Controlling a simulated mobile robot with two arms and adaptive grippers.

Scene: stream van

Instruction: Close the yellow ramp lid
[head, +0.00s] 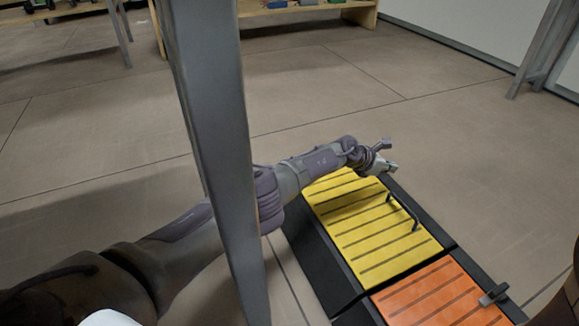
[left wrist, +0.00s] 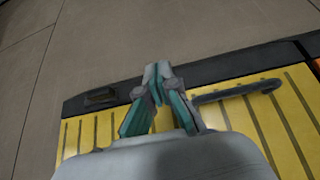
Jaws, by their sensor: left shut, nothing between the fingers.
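The yellow ramp lid (head: 362,232) lies in a black ramp frame (head: 325,262) on the floor and looks flat in it. It has dark cross strips and a dark bar handle (head: 403,211) near its right edge. My left gripper (head: 391,160) is at the far end of the yellow lid, above it. In the left wrist view the gripper (left wrist: 157,72) is shut and empty, beside the handle (left wrist: 236,91), with its tips over the black frame edge. I cannot tell if it touches the lid (left wrist: 265,125). My right gripper is not in view.
An orange lid (head: 440,295) with a dark latch (head: 494,294) adjoins the yellow one at the near end. A grey post (head: 215,150) stands in front of my left arm. Shelves (head: 300,12) are at the back. The floor (head: 330,95) beyond the ramp is clear.

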